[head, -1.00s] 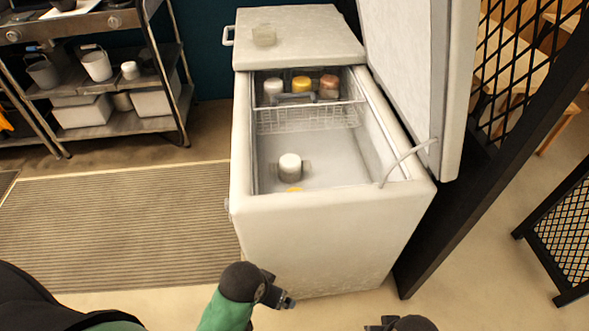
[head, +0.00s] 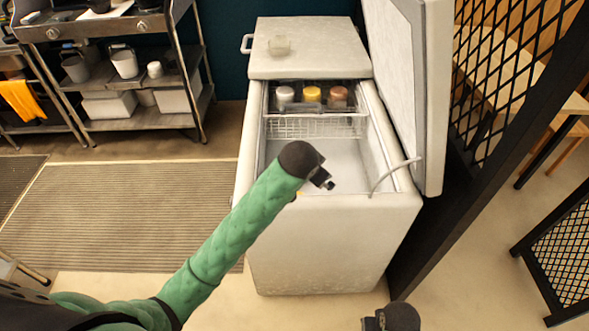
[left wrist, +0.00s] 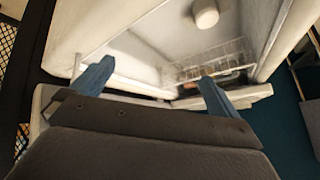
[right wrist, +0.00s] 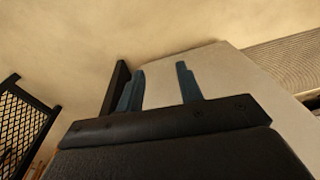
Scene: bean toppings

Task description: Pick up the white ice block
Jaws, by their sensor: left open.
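The white ice block (left wrist: 205,13), a short round piece, lies on the floor of the open chest freezer (head: 325,245) and shows at the top of the left wrist view. In the head view my left arm hides it. My left gripper (left wrist: 153,80) is open and empty, held over the freezer's front part, with the block beyond its fingertips and apart from them. It also shows in the head view (head: 322,180). My right gripper (right wrist: 160,70) is open and empty, low in front of the freezer; only part of it shows at the head view's bottom edge.
A wire basket (head: 315,127) at the freezer's back holds white, yellow and brown round pieces. The raised lid (head: 403,90) stands on the right, with a thin rod (head: 388,174) near the rim. A black lattice partition (head: 500,75) is further right. A metal shelf (head: 130,60) stands at left.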

